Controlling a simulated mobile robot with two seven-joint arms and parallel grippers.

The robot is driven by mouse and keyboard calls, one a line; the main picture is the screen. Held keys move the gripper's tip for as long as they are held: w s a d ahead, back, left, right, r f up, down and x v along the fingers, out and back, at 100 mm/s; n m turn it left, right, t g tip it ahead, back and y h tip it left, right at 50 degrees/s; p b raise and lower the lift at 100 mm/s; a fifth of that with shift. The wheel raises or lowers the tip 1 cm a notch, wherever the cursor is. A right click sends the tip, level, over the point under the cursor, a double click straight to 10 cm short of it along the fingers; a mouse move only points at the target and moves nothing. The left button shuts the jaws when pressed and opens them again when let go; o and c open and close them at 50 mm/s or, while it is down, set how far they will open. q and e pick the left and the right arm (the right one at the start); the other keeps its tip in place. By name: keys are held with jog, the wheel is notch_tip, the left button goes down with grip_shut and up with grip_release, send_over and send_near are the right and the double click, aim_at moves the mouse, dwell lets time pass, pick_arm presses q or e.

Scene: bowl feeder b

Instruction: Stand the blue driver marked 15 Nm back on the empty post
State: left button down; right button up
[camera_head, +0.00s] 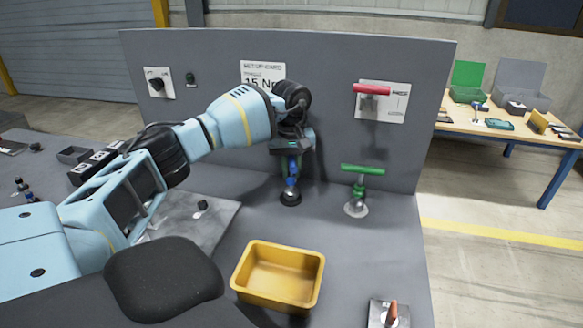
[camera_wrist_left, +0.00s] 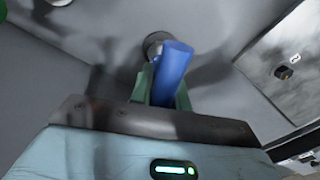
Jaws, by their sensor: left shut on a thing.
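In the head view my left gripper (camera_head: 291,158) is shut on the blue driver (camera_head: 291,182), in front of the grey upright panel. The driver hangs down from the jaws, close to upright. Its lower end is at a dark round base (camera_head: 290,199) on the bench; I cannot tell whether it is seated there or just above. In the left wrist view the blue handle (camera_wrist_left: 173,65) lies between the green fingers, with a round base (camera_wrist_left: 154,43) behind it. The 15 Nm marking on the driver is not readable. My right gripper is not in view.
A green T-handle driver (camera_head: 362,170) stands close on the right. A red T-handle (camera_head: 371,89) is at the panel. A set-up card (camera_head: 263,72) reading 15 Nm is partly hidden by my arm. A yellow bin (camera_head: 246,279) stands in front, with clear bench between.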

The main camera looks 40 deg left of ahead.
pick_arm(q)
jog(key=c, duration=1.3)
grip_release()
jog(key=shift+o, duration=0.2)
notch_tip(320, 180, up, 8)
jog(key=shift+f, duration=0.1)
